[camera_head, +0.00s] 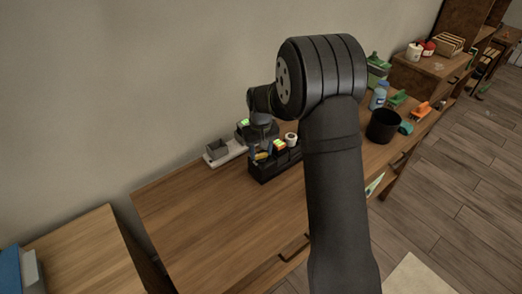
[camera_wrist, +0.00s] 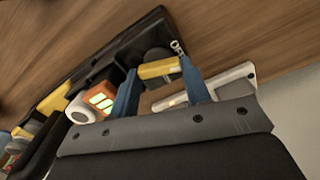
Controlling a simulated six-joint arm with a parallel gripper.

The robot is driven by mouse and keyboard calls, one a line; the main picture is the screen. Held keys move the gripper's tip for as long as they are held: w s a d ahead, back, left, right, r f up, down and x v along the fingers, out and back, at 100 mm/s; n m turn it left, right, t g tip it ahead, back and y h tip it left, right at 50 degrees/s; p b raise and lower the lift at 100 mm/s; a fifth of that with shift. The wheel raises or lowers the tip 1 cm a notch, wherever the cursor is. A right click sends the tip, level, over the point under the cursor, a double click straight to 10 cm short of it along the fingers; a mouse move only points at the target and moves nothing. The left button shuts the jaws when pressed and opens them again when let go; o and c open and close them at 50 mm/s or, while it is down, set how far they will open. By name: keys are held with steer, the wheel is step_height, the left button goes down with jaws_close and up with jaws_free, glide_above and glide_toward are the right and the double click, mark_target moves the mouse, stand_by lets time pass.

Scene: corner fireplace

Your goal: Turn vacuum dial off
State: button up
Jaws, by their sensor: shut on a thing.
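The yellow dial (camera_wrist: 160,68) is a short bar on a dark round base, on a black unit (camera_wrist: 98,48) in the wrist view. In the head view the dial (camera_head: 262,155) shows small at the left part of the black unit (camera_head: 267,176) on the wooden table. My gripper (camera_wrist: 157,67) has its two blue fingers either side of the yellow bar, shut on it. In the head view my gripper (camera_head: 260,151) points down over the unit, and my arm hides part of the table.
An orange block with a green face (camera_head: 279,145) and a white roll (camera_head: 291,139) sit beside the dial. A black pot (camera_head: 383,126) and blue bottle (camera_head: 378,96) are at right. The table's left front is clear.

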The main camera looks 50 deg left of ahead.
steer(key=shift+n, duration=1.6)
steer(key=o, duration=1)
step_height(320, 180, up, 18)
steer(key=shift+f, duration=0.25)
step_height(320, 180, down, 18)
steer(key=shift+r, duration=0.25)
